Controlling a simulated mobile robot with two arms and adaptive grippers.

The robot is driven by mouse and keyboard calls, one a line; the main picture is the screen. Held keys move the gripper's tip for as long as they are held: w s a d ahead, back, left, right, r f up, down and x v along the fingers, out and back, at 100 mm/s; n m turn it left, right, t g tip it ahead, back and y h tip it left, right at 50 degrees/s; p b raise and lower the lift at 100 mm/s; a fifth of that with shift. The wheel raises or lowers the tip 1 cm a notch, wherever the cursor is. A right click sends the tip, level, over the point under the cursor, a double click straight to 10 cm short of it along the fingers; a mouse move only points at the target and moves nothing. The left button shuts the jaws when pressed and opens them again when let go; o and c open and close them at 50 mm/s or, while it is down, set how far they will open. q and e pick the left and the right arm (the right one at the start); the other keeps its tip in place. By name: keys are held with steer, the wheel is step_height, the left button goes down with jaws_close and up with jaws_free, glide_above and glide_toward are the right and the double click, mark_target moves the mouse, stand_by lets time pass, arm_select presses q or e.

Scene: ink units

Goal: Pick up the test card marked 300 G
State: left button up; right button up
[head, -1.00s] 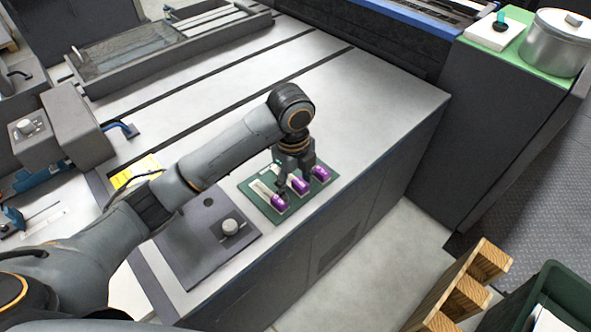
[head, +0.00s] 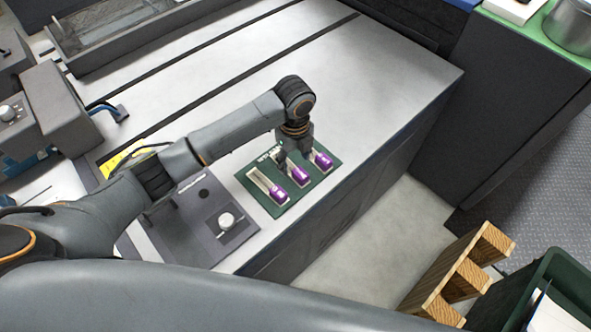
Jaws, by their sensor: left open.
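Three cards with pale strips and purple ends lie side by side in a dark green holder (head: 312,190) on the grey machine top: a near card (head: 279,194), a middle card (head: 300,175) and a far card (head: 323,160). Their markings are too small to read, so I cannot tell which is 300 G. My left gripper (head: 296,162) points down over the holder, around the middle and far cards. It is open and partly covers their pale strips. I cannot tell whether it touches a card. My right gripper is out of view.
A dark panel with a pale knob (head: 227,220) lies left of the holder. A yellow label (head: 118,160) is behind my left arm. The machine top (head: 385,85) behind the holder is clear.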

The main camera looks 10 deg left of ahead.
mark_target(297, 171)
arm_select(q)
steer(key=f, duration=0.2)
steer(key=d+f+p, duration=0.1)
steer(key=shift+s+f, duration=0.25)
steer(key=shift+f, duration=0.55)
steer(key=c, duration=1)
jaws_close()
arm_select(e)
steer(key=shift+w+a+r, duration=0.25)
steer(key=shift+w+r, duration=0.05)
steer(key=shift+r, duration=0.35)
